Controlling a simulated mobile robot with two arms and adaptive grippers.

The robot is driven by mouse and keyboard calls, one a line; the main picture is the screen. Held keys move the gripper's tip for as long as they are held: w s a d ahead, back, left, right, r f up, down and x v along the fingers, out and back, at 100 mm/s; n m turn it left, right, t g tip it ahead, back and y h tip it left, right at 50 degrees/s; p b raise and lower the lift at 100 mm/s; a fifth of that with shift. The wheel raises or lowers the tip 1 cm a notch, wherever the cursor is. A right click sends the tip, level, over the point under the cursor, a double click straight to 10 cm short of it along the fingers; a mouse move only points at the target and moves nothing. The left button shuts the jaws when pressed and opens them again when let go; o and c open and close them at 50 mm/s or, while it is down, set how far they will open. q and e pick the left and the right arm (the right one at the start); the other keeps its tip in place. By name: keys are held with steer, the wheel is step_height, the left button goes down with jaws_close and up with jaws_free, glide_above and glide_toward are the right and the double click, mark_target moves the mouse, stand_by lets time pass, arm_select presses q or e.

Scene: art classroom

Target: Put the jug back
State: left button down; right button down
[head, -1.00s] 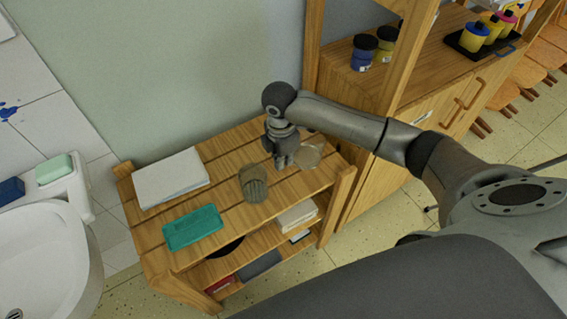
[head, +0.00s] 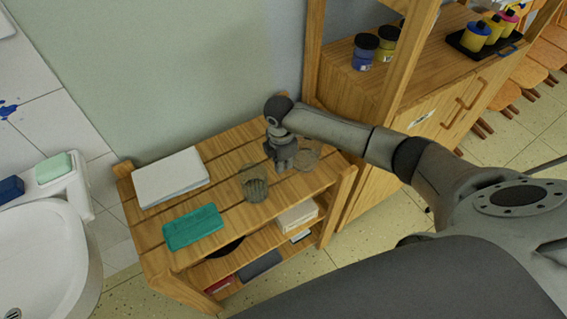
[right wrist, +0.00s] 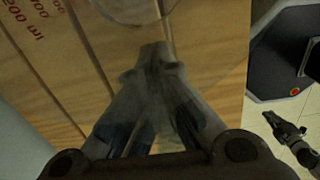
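The jug (head: 309,153) is clear and stands at the right end of the slatted wooden shelf top. In the right wrist view its clear wall (right wrist: 215,62) and red measuring marks show very close to the camera. My right gripper (head: 286,164) is just left of the jug, pointing down. In the right wrist view its fingers (right wrist: 157,62) come together on a see-through part of the jug, probably the handle; the exact contact is blurred. My left gripper (right wrist: 284,120) seems to show small at the right of the right wrist view; its opening is unclear.
A ribbed glass (head: 254,184) stands left of my right gripper. A teal cloth (head: 193,228) and a white stack (head: 170,178) lie further left. A wooden cabinet (head: 345,82) rises behind on the right. The sink (head: 45,255) is at the left.

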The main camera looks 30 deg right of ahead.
steer(key=shift+f, duration=0.1)
steer(key=c, duration=1.6)
jaws_free()
steer(key=shift+c, duration=0.2)
steer(key=r, duration=1.2)
steer(key=shift+a+r, duration=0.15)
steer(key=shift+a, duration=0.15)
steer(key=shift+s, duration=0.15)
